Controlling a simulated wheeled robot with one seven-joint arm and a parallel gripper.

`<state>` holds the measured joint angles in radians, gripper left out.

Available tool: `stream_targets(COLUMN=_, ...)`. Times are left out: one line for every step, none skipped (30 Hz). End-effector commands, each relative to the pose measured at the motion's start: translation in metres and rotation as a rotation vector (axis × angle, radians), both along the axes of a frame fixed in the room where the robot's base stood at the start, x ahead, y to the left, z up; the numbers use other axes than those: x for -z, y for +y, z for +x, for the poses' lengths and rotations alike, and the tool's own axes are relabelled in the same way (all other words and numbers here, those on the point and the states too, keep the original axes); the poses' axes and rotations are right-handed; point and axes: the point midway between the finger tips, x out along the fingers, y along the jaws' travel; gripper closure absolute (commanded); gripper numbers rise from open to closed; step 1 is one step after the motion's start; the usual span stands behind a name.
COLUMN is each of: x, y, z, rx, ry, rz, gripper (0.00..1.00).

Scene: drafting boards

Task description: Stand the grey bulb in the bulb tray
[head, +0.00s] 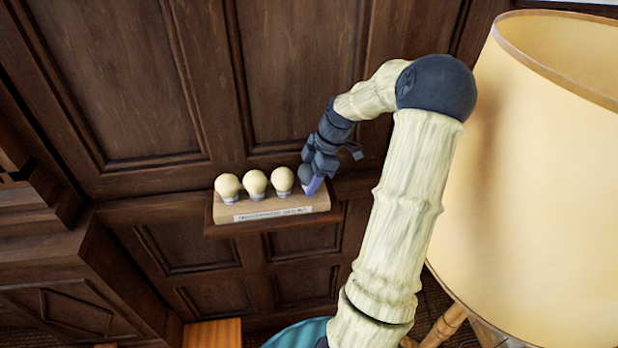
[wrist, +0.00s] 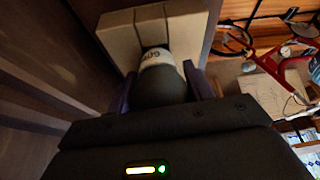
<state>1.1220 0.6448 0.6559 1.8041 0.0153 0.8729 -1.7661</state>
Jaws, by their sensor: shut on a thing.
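The bulb tray (head: 240,215) is a pale wooden block with a label strip, on a small dark wall shelf. Three cream bulbs (head: 255,184) stand upright in a row in it. My gripper (head: 312,184) is at the tray's right end, shut on the grey bulb (head: 305,174), mostly hidden by the fingers in the head view. In the wrist view, my gripper (wrist: 163,90) has the dark grey bulb (wrist: 160,88) between its fingers, with its pale lettered base (wrist: 160,58) towards the tray (wrist: 120,42). I cannot tell whether the base is seated in a hole.
Dark panelled wood (head: 120,90) stands close behind the shelf (head: 222,233). A large cream lampshade (head: 540,150) fills the right side, beside my arm. In the wrist view, a red-framed object (wrist: 285,70) and other clutter lie beyond, at the right.

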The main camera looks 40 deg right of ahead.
Motion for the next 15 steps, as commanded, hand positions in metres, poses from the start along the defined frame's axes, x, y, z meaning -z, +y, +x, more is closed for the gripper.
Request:
stream_targets(x=0.0012, y=0.0001, z=-0.0001, rx=0.000, ry=0.000, rz=0.000, gripper=0.63)
stream_targets(x=0.0015, y=0.0001, z=-0.0001, rx=0.000, ry=0.000, rz=0.000, gripper=0.63)
stream_targets(x=0.0020, y=0.0001, z=-0.0001, rx=0.000, ry=0.000, rz=0.000, gripper=0.63)
stream_targets(x=0.0023, y=0.0001, z=0.0000, rx=0.000, ry=0.000, rz=0.000, gripper=0.63)
stream_targets(x=0.0027, y=0.0001, z=-0.0001, rx=0.000, ry=0.000, rz=0.000, gripper=0.63)
stream_targets(x=0.0032, y=0.0001, z=-0.0001, rx=0.000, ry=0.001, rz=0.000, gripper=0.63)
stream_targets(x=0.0035, y=0.0001, z=-0.0001, rx=0.000, ry=0.001, rz=0.000, gripper=0.63)
stream_targets(x=0.0040, y=0.0001, z=0.0000, rx=0.000, ry=0.001, rz=0.000, gripper=0.63)
stream_targets(x=0.0044, y=0.0001, z=0.0000, rx=0.000, ry=0.001, rz=0.000, gripper=0.63)
stream_targets(x=0.0044, y=0.0001, z=0.0000, rx=0.000, ry=0.001, rz=0.000, gripper=0.47)
stream_targets(x=0.0041, y=0.0001, z=-0.0001, rx=0.000, ry=0.000, rz=0.000, gripper=0.41)
stream_targets(x=0.0040, y=0.0001, z=-0.0001, rx=0.000, ry=0.000, rz=0.000, gripper=0.33)
stream_targets(x=0.0040, y=0.0001, z=-0.0001, rx=0.000, ry=0.000, rz=0.000, gripper=0.27)
stream_targets(x=0.0040, y=0.0001, z=-0.0001, rx=0.000, ry=0.000, rz=0.000, gripper=0.23)
stream_targets(x=0.0040, y=0.0001, z=-0.0001, rx=0.000, ry=0.000, rz=0.000, gripper=0.23)
